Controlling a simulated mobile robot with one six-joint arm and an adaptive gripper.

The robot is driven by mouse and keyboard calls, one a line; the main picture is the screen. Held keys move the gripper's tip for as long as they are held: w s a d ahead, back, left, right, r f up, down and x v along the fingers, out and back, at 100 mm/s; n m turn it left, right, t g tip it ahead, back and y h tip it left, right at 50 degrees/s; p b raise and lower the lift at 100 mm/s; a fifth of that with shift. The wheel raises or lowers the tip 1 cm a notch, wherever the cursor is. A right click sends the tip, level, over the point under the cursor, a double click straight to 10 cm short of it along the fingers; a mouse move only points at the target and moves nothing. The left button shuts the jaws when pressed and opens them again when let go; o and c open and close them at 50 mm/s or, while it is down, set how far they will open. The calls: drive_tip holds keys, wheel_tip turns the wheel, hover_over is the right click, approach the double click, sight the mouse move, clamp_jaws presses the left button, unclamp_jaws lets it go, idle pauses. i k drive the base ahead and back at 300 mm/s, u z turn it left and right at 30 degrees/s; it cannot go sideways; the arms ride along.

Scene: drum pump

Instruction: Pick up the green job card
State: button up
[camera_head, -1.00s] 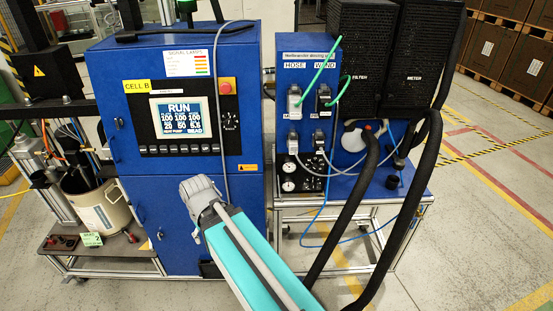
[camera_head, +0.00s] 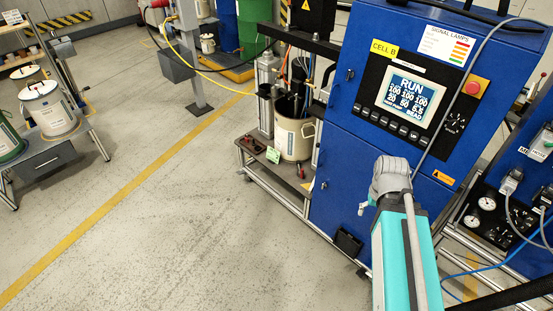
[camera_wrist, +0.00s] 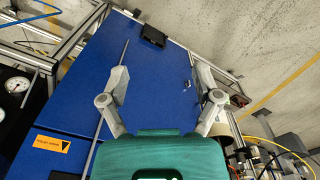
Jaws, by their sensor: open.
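The green job card (camera_head: 272,155) is a small light-green card. In the head view it stands on the low shelf (camera_head: 262,168) left of the blue cabinet, in front of a pale bucket (camera_head: 294,138). I cannot make the card out in the wrist view. My gripper shows in the wrist view (camera_wrist: 161,74) with its two grey fingers spread and nothing between them. It is in front of the blue cabinet's lower part, apart from the card and to its right. In the head view my own wrist mostly hides the gripper.
The blue cabinet (camera_head: 345,185) with its screen stands right of the shelf. Small dark and red items (camera_head: 300,172) sit near the card. A grey post (camera_head: 192,60) stands behind. A cart (camera_head: 60,150) with pails is far left. The floor (camera_head: 190,230) before the shelf is clear.

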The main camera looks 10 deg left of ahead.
sight(274, 156)
drive_tip(key=u, duration=2.2)
drive_tip(key=i, duration=2.05)
